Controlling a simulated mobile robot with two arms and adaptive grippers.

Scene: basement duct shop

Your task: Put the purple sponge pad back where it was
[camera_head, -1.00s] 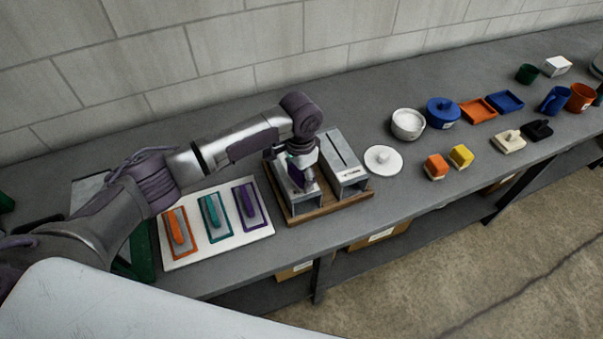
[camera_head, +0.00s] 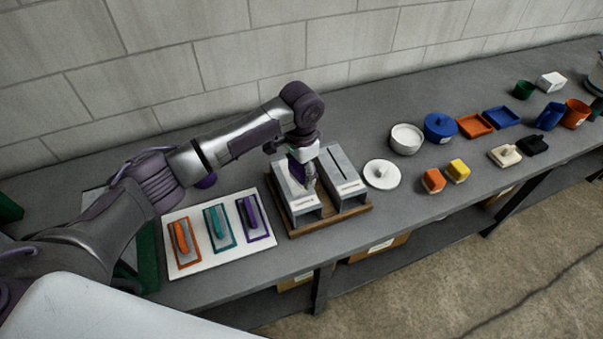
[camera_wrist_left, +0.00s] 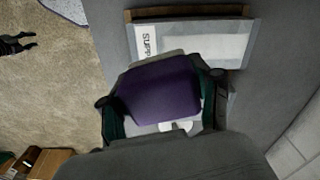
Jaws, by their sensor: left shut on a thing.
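My left gripper (camera_head: 302,174) is shut on the purple sponge pad (camera_wrist_left: 160,92) and holds it above the left grey slotted box (camera_head: 302,208). In the left wrist view the pad lies between the dark green fingers. The gripper hides much of this box's top, and I cannot tell whether the pad touches it. The right grey box (camera_head: 342,176), with a dark slot in its top, stands beside it on the same wooden base (camera_head: 345,215). A white board (camera_head: 191,212) to the left has orange, teal and purple outlined places, each with a matching elongated shape. My right gripper is out of view.
Orange (camera_head: 433,181) and yellow (camera_head: 458,171) blocks sit near the front edge. A block wall runs behind the grey bench (camera_head: 375,250).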

